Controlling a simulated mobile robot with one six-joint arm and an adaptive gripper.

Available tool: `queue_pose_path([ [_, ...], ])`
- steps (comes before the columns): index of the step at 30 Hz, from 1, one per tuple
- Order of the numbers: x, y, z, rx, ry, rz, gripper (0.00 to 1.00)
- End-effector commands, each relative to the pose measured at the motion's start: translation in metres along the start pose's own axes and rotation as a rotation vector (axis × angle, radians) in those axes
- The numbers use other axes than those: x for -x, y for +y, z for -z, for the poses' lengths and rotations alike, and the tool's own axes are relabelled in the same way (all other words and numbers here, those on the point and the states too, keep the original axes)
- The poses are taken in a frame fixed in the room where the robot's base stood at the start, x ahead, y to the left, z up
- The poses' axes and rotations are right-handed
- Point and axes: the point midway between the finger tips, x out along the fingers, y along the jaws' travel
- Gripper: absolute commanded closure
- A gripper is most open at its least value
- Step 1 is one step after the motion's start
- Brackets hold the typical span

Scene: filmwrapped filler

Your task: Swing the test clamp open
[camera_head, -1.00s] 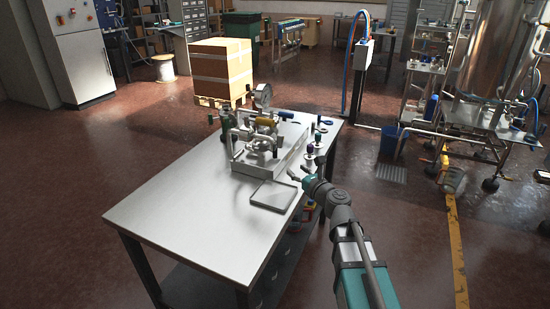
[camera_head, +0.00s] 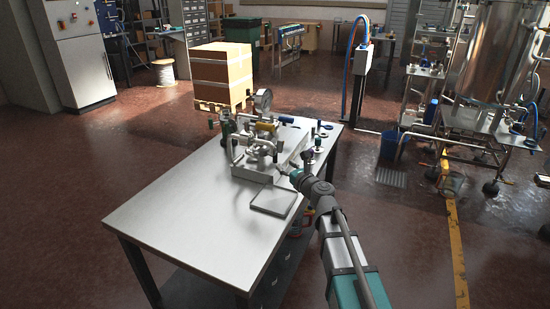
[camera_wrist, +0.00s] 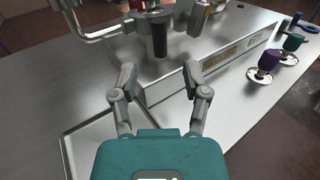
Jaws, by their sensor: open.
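The test fixture (camera_head: 250,175) is a metal block with pipes and fittings on top, standing on the steel table. In the wrist view, a dark upright handle (camera_wrist: 160,40) stands at the fixture's near end, below a round metal fitting (camera_wrist: 150,12); I take it to be the clamp's handle, but cannot be sure. My gripper (camera_wrist: 158,78) is open and empty, its fingers spread to either side of the handle's line and short of it. In the head view, my gripper (camera_head: 284,171) is at the fixture's near right corner; its fingertips are small there.
A shallow tray (camera_head: 257,206) lies on the table in front of the fixture. The table's left part (camera_head: 175,195) is clear.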

Motion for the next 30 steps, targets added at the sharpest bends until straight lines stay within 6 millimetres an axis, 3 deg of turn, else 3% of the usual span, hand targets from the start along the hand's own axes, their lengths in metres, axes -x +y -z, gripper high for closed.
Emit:
queue_pose_path([
  [6,-0.038,-0.001,0.0,0.0,0.0,-0.001,0.4],
  [13,-0.063,-0.001,0.0,0.0,0.0,-0.001,0.4],
  [29,-0.072,0.0,0.0,0.0,0.0,0.0,0.4],
  [30,-0.072,0.0,0.0,0.0,0.0,0.0,0.48],
])
